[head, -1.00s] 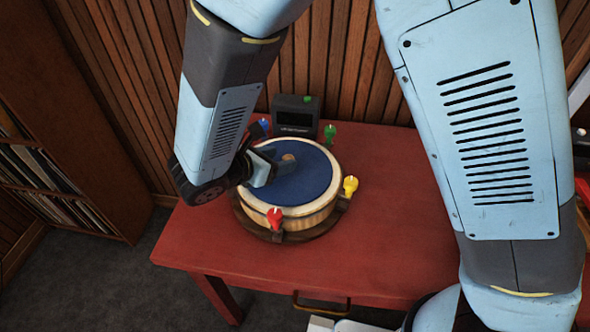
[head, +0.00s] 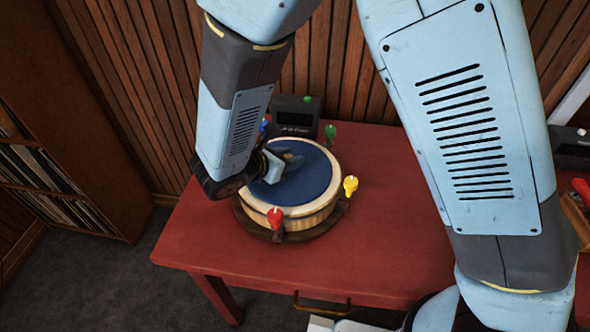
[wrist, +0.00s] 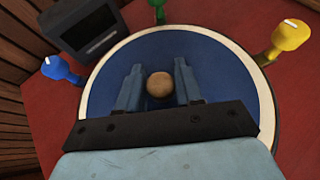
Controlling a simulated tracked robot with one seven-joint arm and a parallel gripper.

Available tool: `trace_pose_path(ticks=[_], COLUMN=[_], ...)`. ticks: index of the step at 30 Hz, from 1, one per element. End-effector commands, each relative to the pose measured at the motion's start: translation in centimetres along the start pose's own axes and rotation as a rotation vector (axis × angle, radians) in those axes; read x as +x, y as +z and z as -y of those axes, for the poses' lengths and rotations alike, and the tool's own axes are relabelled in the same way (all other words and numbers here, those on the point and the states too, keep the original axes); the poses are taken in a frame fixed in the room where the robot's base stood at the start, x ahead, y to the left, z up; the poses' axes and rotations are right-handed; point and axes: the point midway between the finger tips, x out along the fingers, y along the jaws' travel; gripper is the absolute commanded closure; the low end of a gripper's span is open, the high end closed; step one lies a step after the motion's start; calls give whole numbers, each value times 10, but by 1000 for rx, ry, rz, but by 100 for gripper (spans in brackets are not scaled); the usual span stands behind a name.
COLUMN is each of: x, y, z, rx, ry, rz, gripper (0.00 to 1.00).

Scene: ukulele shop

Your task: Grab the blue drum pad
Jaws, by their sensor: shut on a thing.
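The blue drum pad (head: 318,176) is a round dark blue disc on top of a pale wooden drum (head: 312,219). In the wrist view, the pad (wrist: 225,75) fills much of the frame, with a small round wooden knob (wrist: 159,85) at its middle. My gripper (wrist: 158,86) has one finger on each side of this knob and is shut on it. In the head view my gripper (head: 290,160) comes in from the left over the pad and hides the knob. The pad lies level within the drum's pale rim.
Red (head: 275,217), yellow (head: 350,186), green (head: 330,132) and blue (head: 263,126) pegs surround the drum. A black box (head: 296,112) stands close behind, before a slatted wall. The red table (head: 390,220) is clear to the drum's right. A record shelf (head: 45,165) is at left.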

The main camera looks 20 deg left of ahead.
Motion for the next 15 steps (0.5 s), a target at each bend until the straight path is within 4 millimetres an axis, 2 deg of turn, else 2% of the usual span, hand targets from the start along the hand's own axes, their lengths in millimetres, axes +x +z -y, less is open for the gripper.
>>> trace_pose_path(ticks=[1,5,15], x=[0,0,-1], y=[0,0,2], z=[0,0,0], rx=[1,1,2], ry=[1,1,1], rz=[0,0,0], gripper=[89,100,100])
